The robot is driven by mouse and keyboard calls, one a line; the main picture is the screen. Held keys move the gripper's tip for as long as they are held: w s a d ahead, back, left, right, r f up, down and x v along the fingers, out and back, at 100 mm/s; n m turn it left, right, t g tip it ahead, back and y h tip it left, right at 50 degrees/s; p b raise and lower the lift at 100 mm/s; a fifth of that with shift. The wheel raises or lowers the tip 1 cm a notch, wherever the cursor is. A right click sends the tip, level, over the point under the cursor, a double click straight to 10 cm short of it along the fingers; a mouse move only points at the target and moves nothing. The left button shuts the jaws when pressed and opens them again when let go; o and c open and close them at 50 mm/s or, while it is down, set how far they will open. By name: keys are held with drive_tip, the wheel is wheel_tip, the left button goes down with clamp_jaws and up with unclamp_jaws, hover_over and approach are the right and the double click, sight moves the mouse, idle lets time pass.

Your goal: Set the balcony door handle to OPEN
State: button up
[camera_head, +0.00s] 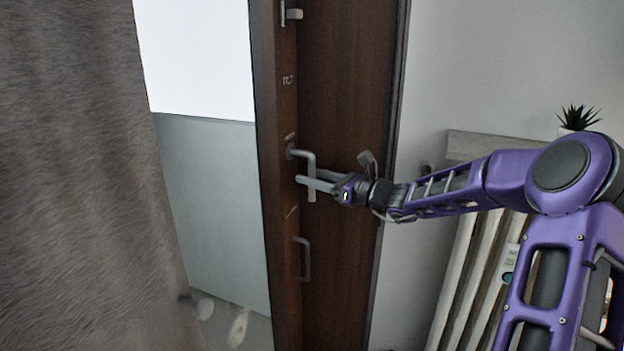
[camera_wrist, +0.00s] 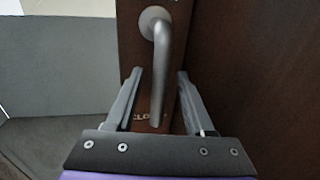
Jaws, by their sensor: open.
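The balcony door handle (camera_head: 312,182) is a grey lever on the edge of the dark brown door (camera_head: 345,90). Its grip hangs straight down from its round mount. In the wrist view the handle (camera_wrist: 166,55) points down, over a label (camera_wrist: 148,117) that seems to read "CLOSED", partly covered. My gripper (camera_head: 312,184) is at the lower part of the handle, coming from the right. In the wrist view my gripper (camera_wrist: 160,88) is open, with one finger on each side of the handle and gaps visible. Whether a finger touches the handle is unclear.
A fixed pull handle (camera_head: 304,259) is lower on the door, and a small latch (camera_head: 291,14) is above. A grey-brown curtain (camera_head: 80,170) hangs at left. A white radiator (camera_head: 470,265) and a potted plant (camera_head: 578,118) are at right, near my arm.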

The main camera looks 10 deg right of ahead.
drive_tip(key=shift+w+a, duration=0.15)
clamp_jaws()
idle(1.4)
